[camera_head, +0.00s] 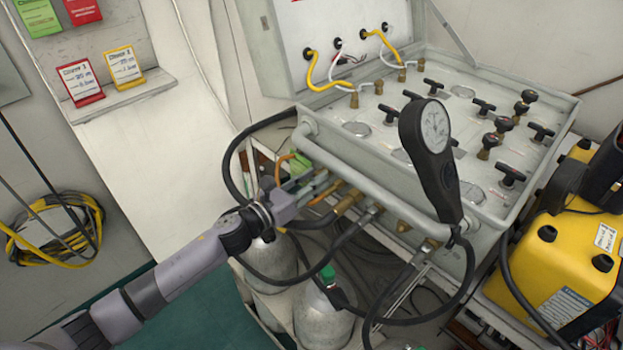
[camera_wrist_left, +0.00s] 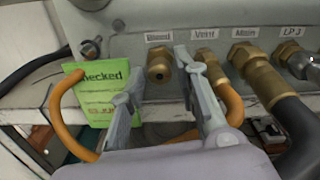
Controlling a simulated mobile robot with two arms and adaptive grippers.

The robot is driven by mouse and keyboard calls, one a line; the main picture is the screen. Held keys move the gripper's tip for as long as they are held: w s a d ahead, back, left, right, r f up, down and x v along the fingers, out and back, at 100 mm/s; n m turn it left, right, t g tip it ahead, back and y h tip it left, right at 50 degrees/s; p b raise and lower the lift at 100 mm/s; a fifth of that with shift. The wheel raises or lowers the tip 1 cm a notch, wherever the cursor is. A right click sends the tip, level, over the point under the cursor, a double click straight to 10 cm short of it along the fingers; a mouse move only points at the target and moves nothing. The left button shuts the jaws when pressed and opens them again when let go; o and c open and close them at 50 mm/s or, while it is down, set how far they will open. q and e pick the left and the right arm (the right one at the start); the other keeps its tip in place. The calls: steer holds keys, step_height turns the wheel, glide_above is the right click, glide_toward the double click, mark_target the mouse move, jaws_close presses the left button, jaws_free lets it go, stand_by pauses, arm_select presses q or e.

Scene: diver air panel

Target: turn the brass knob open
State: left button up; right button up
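The brass knob (camera_wrist_left: 159,66), a short brass fitting on the panel's front face, sits under a label that seems to read "Bleed" in the left wrist view. My left gripper (camera_wrist_left: 154,76) is open, with one finger to each side of the knob. A visible gap separates the fingers from the brass. In the head view my left gripper (camera_head: 318,185) reaches the front left corner of the panel case (camera_head: 365,172), and hides the knob there. My right gripper is not in view.
A green "Checked" card (camera_wrist_left: 100,95) and an orange hose (camera_wrist_left: 66,115) are close to the left finger. A brass Vent fitting (camera_wrist_left: 207,60) with its orange hose is close to the right finger. Gas cylinders (camera_head: 322,315) stand below. A gauge (camera_head: 434,130) rises above the panel.

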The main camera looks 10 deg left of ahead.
arm_select(q)
jaws_close()
steer(key=shift+n, duration=0.4)
steer(key=shift+r+n+p, duration=0.1)
steer(key=shift+n+p, duration=2.6)
steer(key=shift+n, duration=5.4)
steer(key=shift+a, duration=0.1)
steer(key=shift+w, duration=0.1)
jaws_free()
